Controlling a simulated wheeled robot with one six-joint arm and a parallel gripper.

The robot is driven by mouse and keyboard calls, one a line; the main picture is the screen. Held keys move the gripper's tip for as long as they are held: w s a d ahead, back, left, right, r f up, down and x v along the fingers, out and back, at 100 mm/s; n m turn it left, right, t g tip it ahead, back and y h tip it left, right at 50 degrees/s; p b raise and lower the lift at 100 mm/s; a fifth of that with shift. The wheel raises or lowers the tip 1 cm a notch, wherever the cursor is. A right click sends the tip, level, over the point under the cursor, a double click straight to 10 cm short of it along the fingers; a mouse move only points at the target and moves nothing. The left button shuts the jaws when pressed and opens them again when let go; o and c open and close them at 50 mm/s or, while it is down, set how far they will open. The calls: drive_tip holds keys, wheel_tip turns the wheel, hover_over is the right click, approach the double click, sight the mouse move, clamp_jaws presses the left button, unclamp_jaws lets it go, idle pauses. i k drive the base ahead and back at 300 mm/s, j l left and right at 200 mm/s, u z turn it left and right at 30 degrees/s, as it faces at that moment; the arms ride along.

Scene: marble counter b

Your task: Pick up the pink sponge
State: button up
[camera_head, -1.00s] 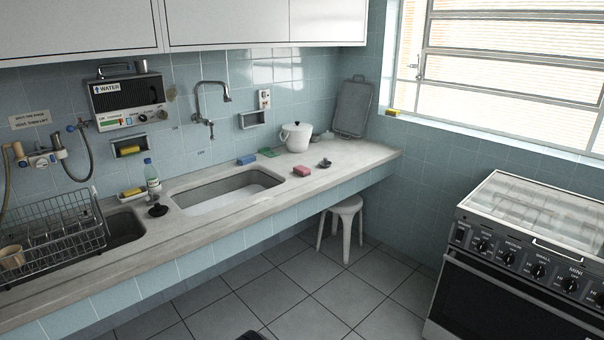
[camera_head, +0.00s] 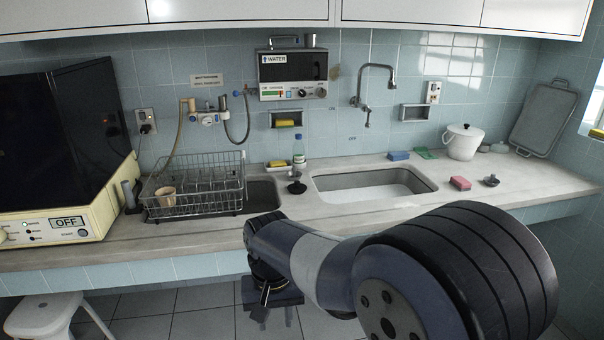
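The pink sponge (camera_head: 460,183) lies on the counter to the right of the sink basin, near the counter's front edge. A small dark stopper (camera_head: 491,181) lies just to its right. My arm reaches across the lower middle of the view. My gripper (camera_head: 272,304) hangs low in front of the counter, well to the left of the sponge and apart from it. Its fingers are small and dark, and I cannot tell whether they are open or shut.
A blue sponge (camera_head: 398,156), a green cloth (camera_head: 426,154) and a white pot (camera_head: 462,142) stand behind the pink sponge. The sink basin (camera_head: 375,191) is empty. A dish rack (camera_head: 195,186), a bottle (camera_head: 298,152) and a yellow sponge (camera_head: 279,164) are farther left. Upper cabinets overhang the counter.

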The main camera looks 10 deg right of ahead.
sight(461, 183)
drive_tip(key=i+l, duration=0.25)
drive_tip(key=l, duration=0.15)
drive_tip(key=i+l, duration=0.25)
drive_tip(key=l, duration=0.15)
drive_tip(key=i+l, duration=0.25)
drive_tip(key=l, duration=0.15)
drive_tip(key=i+l, duration=0.25)
drive_tip(key=l, duration=0.15)
drive_tip(key=i+l, duration=0.2)
drive_tip(key=l, duration=0.2)
drive_tip(key=i+l, duration=0.25)
drive_tip(key=l, duration=0.15)
drive_tip(key=i+l, duration=0.1)
drive_tip(key=l, duration=0.35)
drive_tip(key=i+l, duration=0.15)
drive_tip(key=l, duration=0.3)
drive_tip(key=i+l, duration=0.1)
drive_tip(key=l, duration=0.4)
drive_tip(key=i+l, duration=0.1)
drive_tip(key=l, duration=0.35)
drive_tip(key=i+l, duration=0.1)
drive_tip(key=l, duration=0.35)
drive_tip(key=i+u, duration=0.05)
